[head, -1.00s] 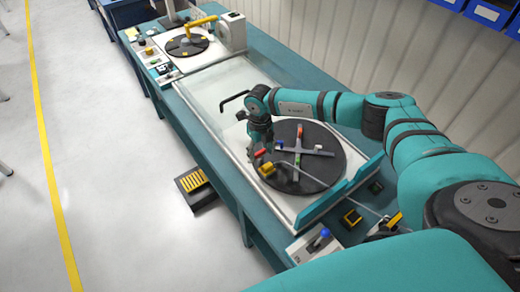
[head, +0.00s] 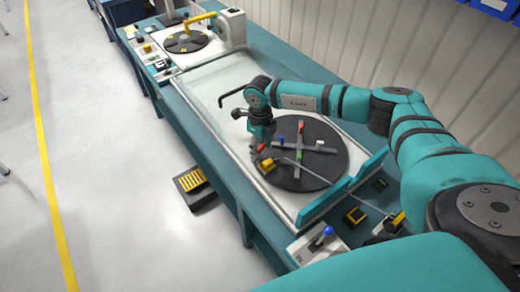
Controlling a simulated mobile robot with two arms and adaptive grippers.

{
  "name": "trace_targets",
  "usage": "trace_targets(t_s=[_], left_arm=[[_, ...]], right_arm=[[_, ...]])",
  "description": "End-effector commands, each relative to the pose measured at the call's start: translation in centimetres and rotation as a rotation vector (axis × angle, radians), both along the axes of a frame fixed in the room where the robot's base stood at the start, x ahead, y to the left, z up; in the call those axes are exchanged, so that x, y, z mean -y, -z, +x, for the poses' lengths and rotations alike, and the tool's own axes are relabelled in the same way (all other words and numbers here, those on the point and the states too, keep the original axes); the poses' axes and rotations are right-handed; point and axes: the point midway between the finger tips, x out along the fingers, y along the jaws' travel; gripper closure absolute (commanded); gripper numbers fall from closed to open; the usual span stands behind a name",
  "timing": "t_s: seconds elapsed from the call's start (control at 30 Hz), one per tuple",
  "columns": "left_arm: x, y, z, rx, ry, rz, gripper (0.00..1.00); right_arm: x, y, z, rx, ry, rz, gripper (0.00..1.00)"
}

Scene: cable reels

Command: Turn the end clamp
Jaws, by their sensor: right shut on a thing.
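A thin grey cable or rod (head: 330,181) runs from beside the block to the lower right. My right gripper (head: 261,155) points down over the block and is shut on the clamp. The fingers hide part of it, so the exact grip is unclear. My left gripper is not in view.
A blue-knobbed lever (head: 327,231) stands on a panel at the front edge. Teal rails (head: 342,188) flank the turntable's right side. A second reel (head: 187,41) with a yellow arm stands at the far end. The pale plate (head: 205,88) between is mostly clear.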

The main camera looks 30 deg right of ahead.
Motion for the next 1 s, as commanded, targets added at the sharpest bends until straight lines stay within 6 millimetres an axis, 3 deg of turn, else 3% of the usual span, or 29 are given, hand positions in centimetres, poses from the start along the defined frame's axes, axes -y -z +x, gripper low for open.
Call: trace_targets(t_s=[0.1,1.0], left_arm=[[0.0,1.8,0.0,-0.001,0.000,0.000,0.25],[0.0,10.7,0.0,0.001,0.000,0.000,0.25]], right_arm=[[0.1,0.4,0.1,0.004,-0.109,0.000,0.89],[0.0,0.2,0.2,0.006,-0.952,-0.001,0.89]])
